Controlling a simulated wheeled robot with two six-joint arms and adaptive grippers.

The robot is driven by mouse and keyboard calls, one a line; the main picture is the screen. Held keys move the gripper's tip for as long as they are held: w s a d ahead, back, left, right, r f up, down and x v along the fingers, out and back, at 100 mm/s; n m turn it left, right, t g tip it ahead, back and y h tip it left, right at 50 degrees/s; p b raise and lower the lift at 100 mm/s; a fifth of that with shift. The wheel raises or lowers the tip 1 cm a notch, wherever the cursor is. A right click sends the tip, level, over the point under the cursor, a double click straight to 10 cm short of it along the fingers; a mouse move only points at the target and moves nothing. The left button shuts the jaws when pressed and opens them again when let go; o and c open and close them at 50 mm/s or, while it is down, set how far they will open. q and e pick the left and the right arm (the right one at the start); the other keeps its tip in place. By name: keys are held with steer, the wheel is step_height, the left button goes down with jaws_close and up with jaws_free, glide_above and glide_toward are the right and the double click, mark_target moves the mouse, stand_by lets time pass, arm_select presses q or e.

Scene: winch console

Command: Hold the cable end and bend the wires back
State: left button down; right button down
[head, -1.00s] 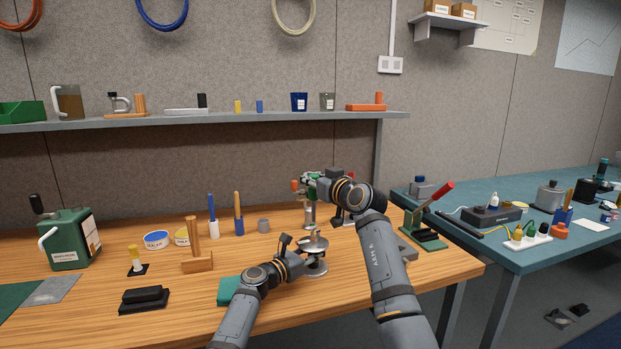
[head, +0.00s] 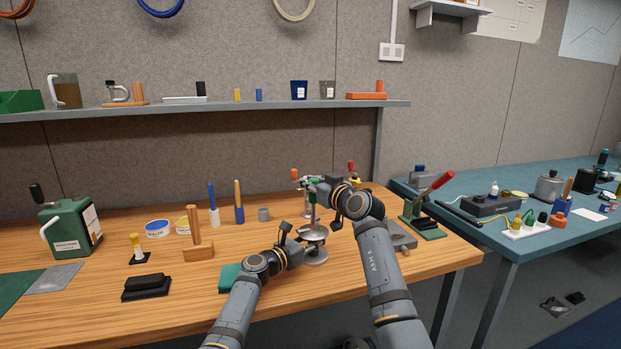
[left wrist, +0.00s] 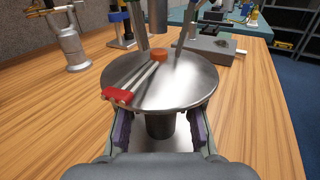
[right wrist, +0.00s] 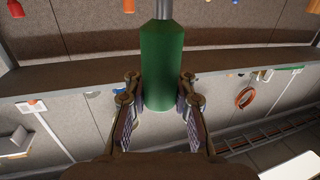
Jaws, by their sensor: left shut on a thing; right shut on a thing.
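A round metal disc (left wrist: 140,90) on a dark stem (left wrist: 160,125) fills the left wrist view. It also shows on the wooden bench in the head view (head: 313,233). My left gripper (left wrist: 158,135) is shut on the stem below the disc. I cannot make out a cable end or separate wires.
A red-handled lever press (head: 432,200) stands right of my right arm. A shelf (head: 230,106) runs behind.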

steer(key=shift+v, duration=1.2)
steer(key=shift+d+f, duration=0.15)
steer(key=shift+v, duration=0.85)
steer(key=shift+d, duration=0.15)
steer(key=shift+f, duration=0.55)
steer(key=shift+r, duration=0.1)
steer(key=shift+w+r, duration=0.1)
steer(key=shift+r, duration=2.9)
